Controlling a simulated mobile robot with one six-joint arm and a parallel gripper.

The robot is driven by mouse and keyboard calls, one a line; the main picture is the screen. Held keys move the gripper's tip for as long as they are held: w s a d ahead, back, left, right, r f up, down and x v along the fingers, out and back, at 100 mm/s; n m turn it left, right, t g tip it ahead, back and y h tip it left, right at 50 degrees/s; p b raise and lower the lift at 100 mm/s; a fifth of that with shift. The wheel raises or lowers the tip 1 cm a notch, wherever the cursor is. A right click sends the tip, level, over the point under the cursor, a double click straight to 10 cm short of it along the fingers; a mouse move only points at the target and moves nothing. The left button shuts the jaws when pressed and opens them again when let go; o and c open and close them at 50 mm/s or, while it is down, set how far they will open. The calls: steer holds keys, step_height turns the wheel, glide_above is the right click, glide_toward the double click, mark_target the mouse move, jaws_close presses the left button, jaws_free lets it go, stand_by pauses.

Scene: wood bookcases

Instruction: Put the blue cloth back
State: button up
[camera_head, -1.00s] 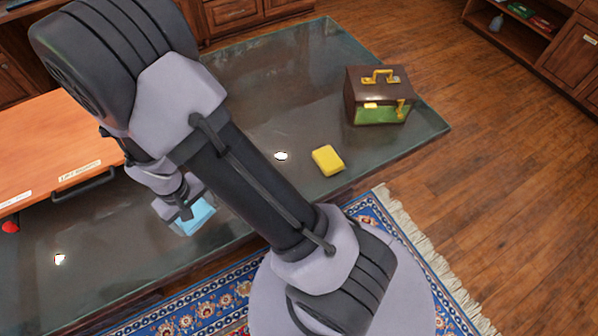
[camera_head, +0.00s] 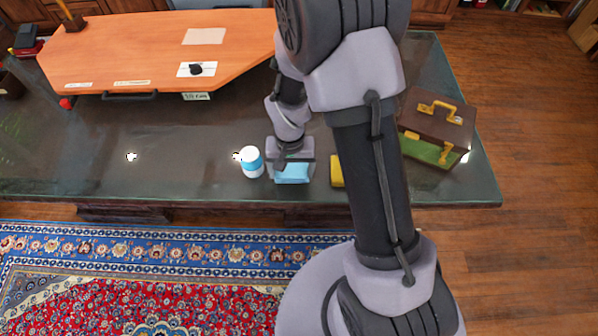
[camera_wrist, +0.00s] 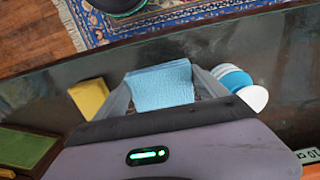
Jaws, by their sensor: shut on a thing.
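The blue cloth (camera_head: 292,174) is a light blue folded piece at the front part of the dark glossy table. My gripper (camera_head: 291,165) is shut on it. In the wrist view the cloth (camera_wrist: 160,86) sits between the two fingers of my gripper (camera_wrist: 163,88). Part of the cloth is hidden behind the gripper body. I cannot tell whether it touches the tabletop. A white and blue cylinder (camera_head: 251,162) stands just left of the gripper in the head view. A yellow block (camera_head: 337,171) lies just right of it, partly hidden by my arm.
A dark table (camera_head: 160,180) carries an orange raised board (camera_head: 140,50) with labels and a dark handle. A brown and green case (camera_head: 437,118) with yellow fittings stands at the right end. A small red thing (camera_head: 66,103) is at the board's left corner. The table's front left is clear.

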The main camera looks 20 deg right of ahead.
steer(key=shift+w+d+f, duration=0.25)
steer(key=shift+w+d, duration=0.6)
steer(key=shift+d, duration=0.2)
step_height(320, 180, down, 4)
steer(key=shift+r+b, duration=0.2)
steer(key=shift+b, duration=0.9)
steer(key=shift+r, duration=0.2)
steer(key=shift+f, duration=0.15)
steer(key=o, duration=1.5)
step_height(320, 180, up, 13)
steer(key=p, duration=0.5)
steer(key=shift+r, duration=0.2)
step_height(320, 180, up, 10)
steer(key=t, duration=0.2)
glide_above(297, 171)
steer(key=s+a+r+t+y, duration=0.2)
steer(key=s+a+r+t, duration=0.1)
steer(key=s+r, duration=1)
steer(key=s, duration=0.3)
steer(key=shift+r+m+t, duration=0.2)
steer(key=shift+m+t, duration=0.2)
